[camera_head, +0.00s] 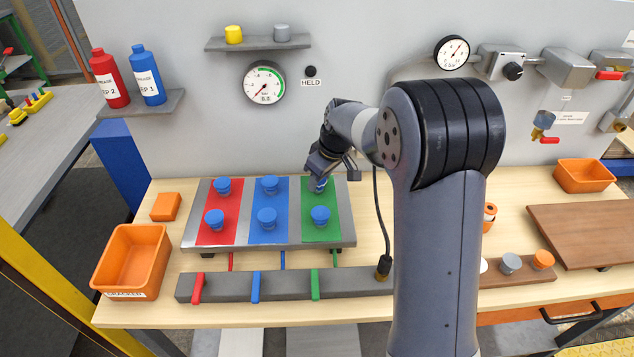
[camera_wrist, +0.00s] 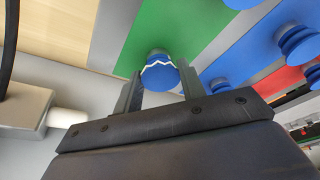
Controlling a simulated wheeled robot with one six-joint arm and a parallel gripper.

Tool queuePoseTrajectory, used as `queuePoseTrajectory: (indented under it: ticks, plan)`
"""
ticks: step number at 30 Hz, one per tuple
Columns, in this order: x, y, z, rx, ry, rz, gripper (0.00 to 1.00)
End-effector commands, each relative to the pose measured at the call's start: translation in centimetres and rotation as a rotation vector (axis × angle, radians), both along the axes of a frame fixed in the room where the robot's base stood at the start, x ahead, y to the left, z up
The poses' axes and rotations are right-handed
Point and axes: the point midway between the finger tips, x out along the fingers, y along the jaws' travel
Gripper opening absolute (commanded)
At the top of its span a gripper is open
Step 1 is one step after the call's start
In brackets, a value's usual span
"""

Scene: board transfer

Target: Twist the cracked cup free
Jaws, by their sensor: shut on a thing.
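The cracked cup (camera_wrist: 160,72) is a blue cup with a white zigzag line around it. It sits on the green strip (camera_wrist: 185,22) of the board, in the back row. My gripper (camera_wrist: 157,88) has its two fingers on either side of this cup and is shut on it. In the head view my gripper (camera_head: 326,170) reaches down over the back of the green strip and hides most of the cup (camera_head: 318,186). Other blue cups without a visible crack stand on the red, blue and green strips, such as the front green one (camera_head: 320,215).
An orange bin (camera_head: 133,262) with a label reading like "CRACKED" stands at the left. A grey bar (camera_head: 215,287) with red, blue and green levers lies in front of the board (camera_head: 270,244). A gauge (camera_head: 264,84) hangs on the wall behind, beside a "HELD" label.

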Motion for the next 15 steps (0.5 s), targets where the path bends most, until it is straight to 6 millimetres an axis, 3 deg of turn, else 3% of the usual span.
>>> queuePoseTrajectory:
  ticks: [6,7,15]
  plan:
    - [0.21,-0.14,-0.16,0.001,0.000,0.205,0.18]
    - [0.16,-0.12,-0.07,0.000,0.000,0.209,0.40]
    - [0.13,-0.09,-0.01,0.000,0.000,0.204,0.62]
